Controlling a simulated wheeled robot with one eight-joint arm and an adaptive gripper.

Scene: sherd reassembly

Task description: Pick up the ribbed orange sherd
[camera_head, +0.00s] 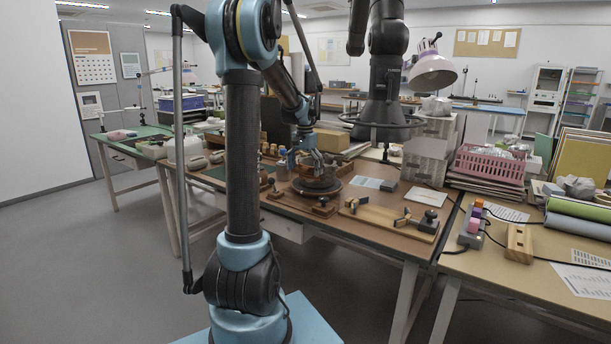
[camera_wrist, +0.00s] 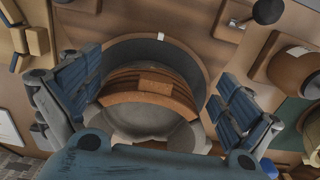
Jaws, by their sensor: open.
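In the wrist view, a brown-orange piece with ribbed bands (camera_wrist: 122,90), which looks like the ribbed orange sherd, lies inside a dark round rim (camera_wrist: 193,62). A grey curved surface (camera_wrist: 145,122) shows just below it. My gripper (camera_wrist: 155,85) is open, with one blue finger to the left of the sherd and one to the right, and clear gaps show beside it. I cannot tell the height of the fingers over it. In the head view, my gripper (camera_head: 308,164) is low over a dark round turntable (camera_head: 318,192); the sherd is mostly hidden there.
A wooden jig (camera_head: 390,217) lies to the right on the brown table, with a grey block (camera_head: 389,185) behind it. In the wrist view, a brown rounded pot (camera_wrist: 291,70) stands close beyond the right finger, and wooden blocks (camera_wrist: 35,40) lie at the left.

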